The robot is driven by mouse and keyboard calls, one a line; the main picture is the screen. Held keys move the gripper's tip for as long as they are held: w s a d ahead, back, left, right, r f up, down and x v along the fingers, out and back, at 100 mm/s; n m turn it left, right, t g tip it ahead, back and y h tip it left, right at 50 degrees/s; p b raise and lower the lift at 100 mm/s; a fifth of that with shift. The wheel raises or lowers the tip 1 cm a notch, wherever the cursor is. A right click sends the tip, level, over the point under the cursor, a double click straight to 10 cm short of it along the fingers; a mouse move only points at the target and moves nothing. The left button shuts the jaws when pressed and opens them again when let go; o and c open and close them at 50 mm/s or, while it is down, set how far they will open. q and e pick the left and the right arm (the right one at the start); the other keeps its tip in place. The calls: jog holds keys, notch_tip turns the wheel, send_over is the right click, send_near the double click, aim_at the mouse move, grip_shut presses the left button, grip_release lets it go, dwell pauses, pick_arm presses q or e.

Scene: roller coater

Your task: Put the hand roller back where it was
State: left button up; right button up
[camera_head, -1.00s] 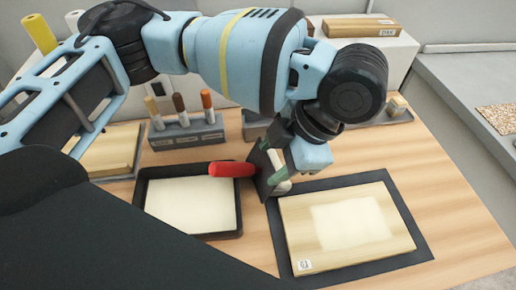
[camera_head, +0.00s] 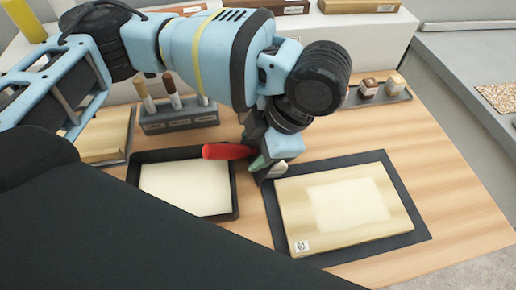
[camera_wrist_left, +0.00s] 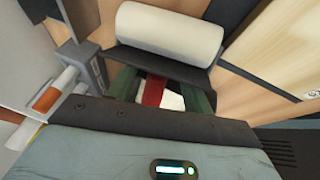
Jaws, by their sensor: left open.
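The hand roller has a red handle (camera_head: 228,151) pointing left over the right rim of the black tray (camera_head: 236,190). Its white roller end lies under my left gripper (camera_head: 266,163), between the tray and the dark mat. In the left wrist view, the white roller sleeve (camera_wrist_left: 170,33) lies beyond a dark plate, and part of the red handle (camera_wrist_left: 155,90) shows between the green fingers. My left gripper is open around the handle area; I cannot tell whether a finger touches it. My right gripper is not in view.
A pale wooden board (camera_head: 345,207) lies on the dark mat (camera_head: 418,225) at right. A grey rack (camera_head: 180,119) with several upright handles stands behind the tray. Small blocks (camera_head: 380,88) sit at the back right. The table's right side (camera_head: 455,190) is clear.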

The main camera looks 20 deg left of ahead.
pick_arm(q)
jog(key=shift+x, duration=1.2)
jog(key=shift+a+f, duration=0.1)
jog(key=shift+f, duration=0.05)
jog(key=shift+c, duration=0.3)
jog(key=shift+w, duration=0.1)
grip_shut()
